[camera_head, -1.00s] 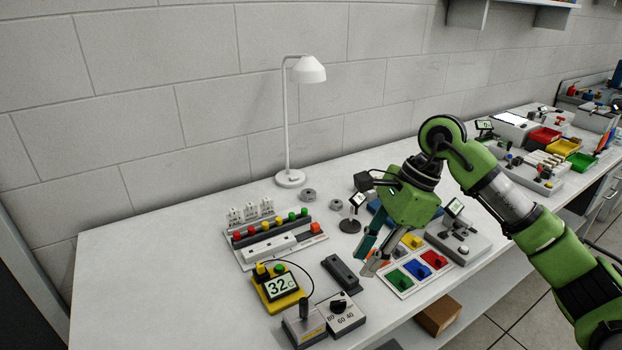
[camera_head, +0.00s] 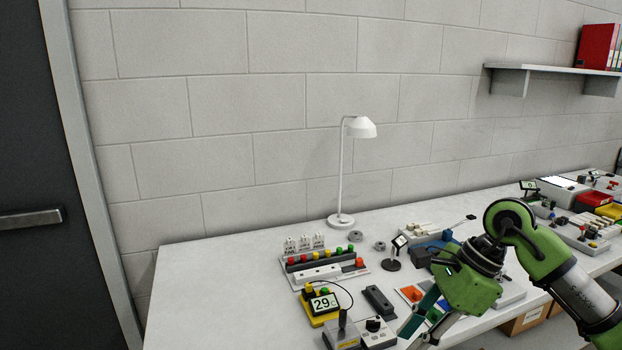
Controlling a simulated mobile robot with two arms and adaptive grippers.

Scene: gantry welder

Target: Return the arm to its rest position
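My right arm comes in from the right in the head view, and its green gripper (camera_head: 425,322) hangs low over the front of the white workbench (camera_head: 220,270). The fingers point down and to the left, and a gap shows between them. I see nothing held between them. The gripper partly hides a panel of coloured squares (camera_head: 411,293) behind it. My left gripper is not in view.
A yellow meter (camera_head: 321,305), a joystick box (camera_head: 342,333), a dial box (camera_head: 377,334) and a dark bar (camera_head: 379,301) lie left of the gripper. A white lamp (camera_head: 341,180) and a button strip (camera_head: 318,258) stand behind. The bench's left end is clear. A dark door (camera_head: 40,150) is at far left.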

